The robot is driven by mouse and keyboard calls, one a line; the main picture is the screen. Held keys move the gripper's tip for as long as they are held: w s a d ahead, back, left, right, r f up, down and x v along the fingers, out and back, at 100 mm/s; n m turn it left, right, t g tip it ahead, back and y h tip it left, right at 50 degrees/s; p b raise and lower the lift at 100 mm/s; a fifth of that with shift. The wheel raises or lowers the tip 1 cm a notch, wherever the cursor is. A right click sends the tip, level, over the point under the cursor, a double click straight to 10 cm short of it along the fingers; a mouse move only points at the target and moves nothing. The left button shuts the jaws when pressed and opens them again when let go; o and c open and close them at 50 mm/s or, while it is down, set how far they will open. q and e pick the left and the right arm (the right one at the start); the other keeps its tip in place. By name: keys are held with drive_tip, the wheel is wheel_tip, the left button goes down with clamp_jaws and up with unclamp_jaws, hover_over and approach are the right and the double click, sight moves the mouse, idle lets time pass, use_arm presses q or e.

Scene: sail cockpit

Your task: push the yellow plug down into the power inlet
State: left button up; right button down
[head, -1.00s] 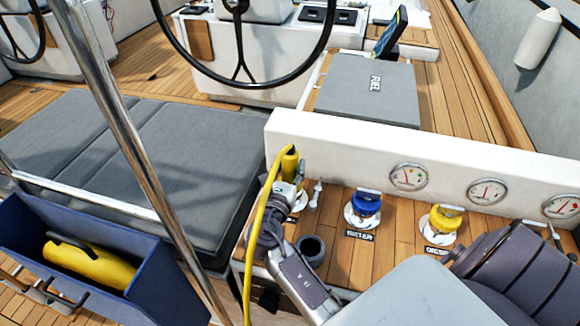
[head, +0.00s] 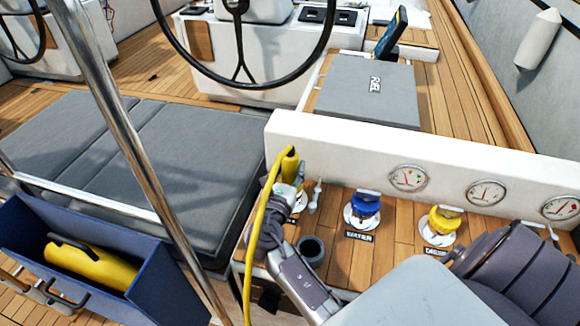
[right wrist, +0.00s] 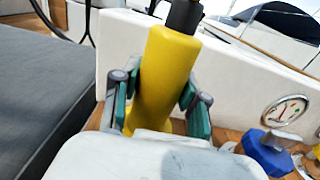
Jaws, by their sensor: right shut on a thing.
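The yellow plug (head: 290,162) stands roughly upright at the left end of the wooden deck strip, with its yellow cable (head: 259,218) looping from its top down the left side. My right gripper (head: 287,186) is shut on the plug; in the right wrist view its green-padded fingers (right wrist: 159,98) clasp both sides of the yellow body (right wrist: 166,72). The power inlet (head: 301,200) shows only as a pale rim beside the gripper. The plug's lower end is hidden, so I cannot tell how deep it sits. My left gripper is not in view.
A white coaming (head: 350,148) with gauges rises just behind the plug. A blue water cap (head: 364,204) and a yellow diesel cap (head: 444,219) stand to the right. A dark round holder (head: 311,249) is in front. A steel pole (head: 130,150) crosses at left.

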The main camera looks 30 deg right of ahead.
drive_tip(key=shift+p, duration=0.3)
idle(0.5)
drive_tip(key=shift+f+b, duration=0.4)
drive_tip(key=shift+f, duration=0.15)
idle(0.4)
drive_tip(key=c, duration=0.9)
unclamp_jaws()
drive_tip(key=shift+a, duration=0.1)
drive_tip(key=p+v, duration=0.2)
drive_tip(key=v, duration=0.9)
drive_tip(key=shift+f, duration=0.1)
